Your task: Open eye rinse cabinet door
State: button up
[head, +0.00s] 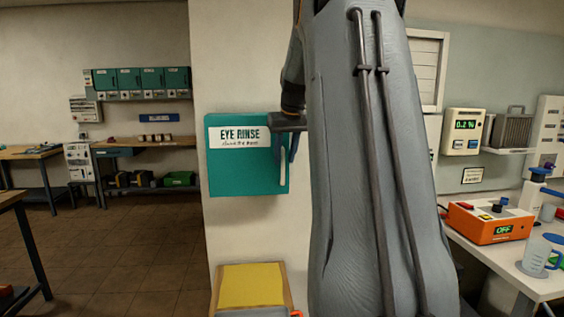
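The eye rinse cabinet (232,177) is a teal box on the pale wall, with a white label reading "EYE RINSE" across its upper front. Its door looks closed. A pale vertical handle (281,173) shows near the door's right edge. My gripper (286,154) is in front of the right part of the door, at the handle, with its dark fingers pointing down. Whether the fingers touch or grip the handle cannot be told. My grey arm hides the wall just right of the cabinet.
A yellow-topped stand (251,286) is below the cabinet. At right, a bench (535,283) carries an orange device (490,222) and a clear beaker (537,256). At left are workbenches (150,145) and open brown floor (110,250).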

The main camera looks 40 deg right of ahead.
aim_at(284, 161)
jog(key=shift+p+x, duration=0.45)
jog(key=shift+x, duration=1.35)
jog(key=shift+a, duration=0.1)
grip_shut()
